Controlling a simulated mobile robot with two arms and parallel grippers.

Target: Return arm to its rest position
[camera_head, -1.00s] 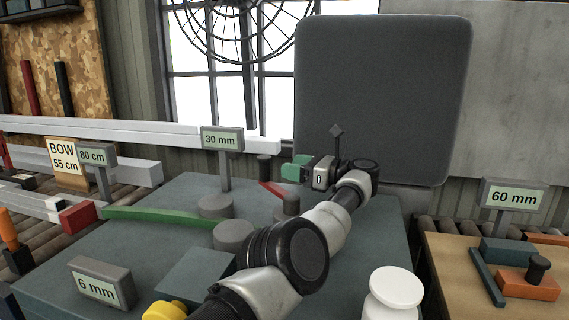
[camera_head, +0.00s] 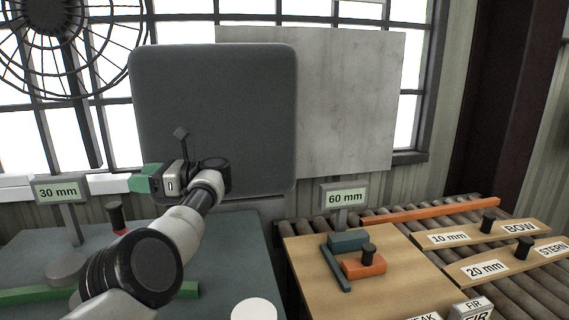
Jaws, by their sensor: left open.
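My left arm reaches in from the bottom left in the head view. Its gripper (camera_head: 150,181) is out over the far part of the blue-grey table (camera_head: 226,250), in front of a dark grey panel (camera_head: 215,110). The jaws are open; a green part shows at their tip, and I cannot tell whether it is a finger pad or a separate thing. My right gripper is not in view.
At right, a wooden board (camera_head: 400,285) holds an orange block (camera_head: 364,266) and a 60 mm sign (camera_head: 345,197).

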